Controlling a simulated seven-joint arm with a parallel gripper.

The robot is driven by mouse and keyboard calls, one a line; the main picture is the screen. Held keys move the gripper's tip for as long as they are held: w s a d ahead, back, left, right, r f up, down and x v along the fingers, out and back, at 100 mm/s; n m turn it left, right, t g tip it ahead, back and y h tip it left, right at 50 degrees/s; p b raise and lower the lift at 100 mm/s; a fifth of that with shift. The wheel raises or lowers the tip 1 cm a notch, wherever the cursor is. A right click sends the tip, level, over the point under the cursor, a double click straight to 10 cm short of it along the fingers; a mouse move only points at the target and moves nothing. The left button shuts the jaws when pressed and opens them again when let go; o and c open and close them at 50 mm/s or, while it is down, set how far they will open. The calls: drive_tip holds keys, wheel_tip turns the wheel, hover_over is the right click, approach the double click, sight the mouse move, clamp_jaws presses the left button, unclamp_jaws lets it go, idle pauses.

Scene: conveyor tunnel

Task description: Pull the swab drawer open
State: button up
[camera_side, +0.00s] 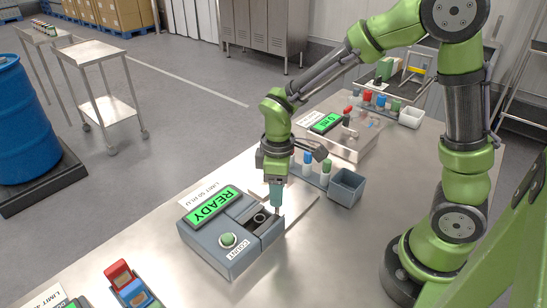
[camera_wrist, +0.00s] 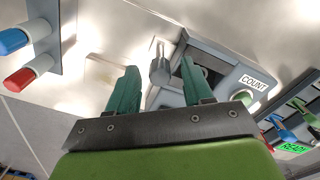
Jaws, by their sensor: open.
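The grey counting device (camera_side: 230,243) stands on the metal bench with a lit green READY screen (camera_side: 213,205) and a green COUNT button (camera_side: 227,239). The drawer (camera_side: 268,228) is at its right end, partly hidden by my gripper in the side view; how far it is open I cannot tell. In the wrist view a grey handle (camera_wrist: 160,72) sticks out from the device (camera_wrist: 232,78). My gripper (camera_wrist: 158,68) is open, its two green fingers on either side of the handle in that view. In the side view my gripper (camera_side: 276,208) points down at the drawer end. Contact with the handle is not clear.
A vial rack (camera_side: 311,178) and a small grey bin (camera_side: 345,190) stand behind my gripper. A second device with a green screen (camera_side: 325,123) is farther back.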

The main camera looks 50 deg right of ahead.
drive_tip(key=shift+f, duration=0.35)
drive_tip(key=shift+c, duration=0.5)
